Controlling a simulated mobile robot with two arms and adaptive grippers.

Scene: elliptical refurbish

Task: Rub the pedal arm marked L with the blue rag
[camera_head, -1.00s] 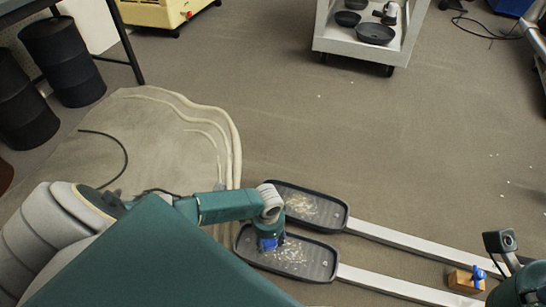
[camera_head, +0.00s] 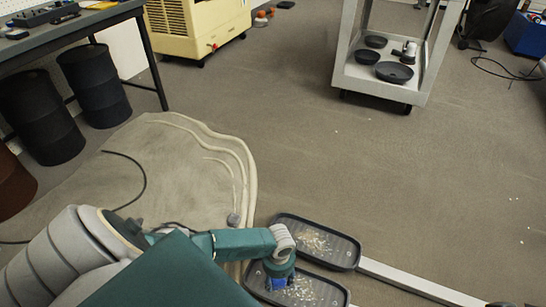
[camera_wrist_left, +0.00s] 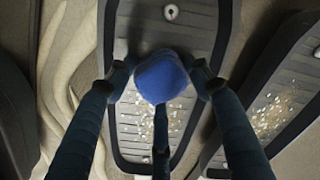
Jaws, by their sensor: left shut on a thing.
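My left gripper (camera_head: 279,280) is shut on the blue rag (camera_wrist_left: 160,78), which is bunched between its fingers. In the head view, the rag sits over the left part of the near dark pedal (camera_head: 327,295). In the left wrist view, this ribbed pedal (camera_wrist_left: 129,145) lies beneath the rag, with pale flakes on it. I cannot tell whether the rag touches it. The far pedal (camera_head: 345,250) lies alongside, also flaked, with a light metal pedal arm (camera_head: 420,287) running right. No L mark is readable. My right gripper is not in view.
A cream moulded cover (camera_head: 215,150) lies left of the pedals. A workbench (camera_head: 75,28) and black drums (camera_head: 95,85) stand at back left, a yellow machine (camera_head: 190,25) behind. A wheeled cart (camera_head: 400,92) with dark bowls stands at back right. The middle floor is open.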

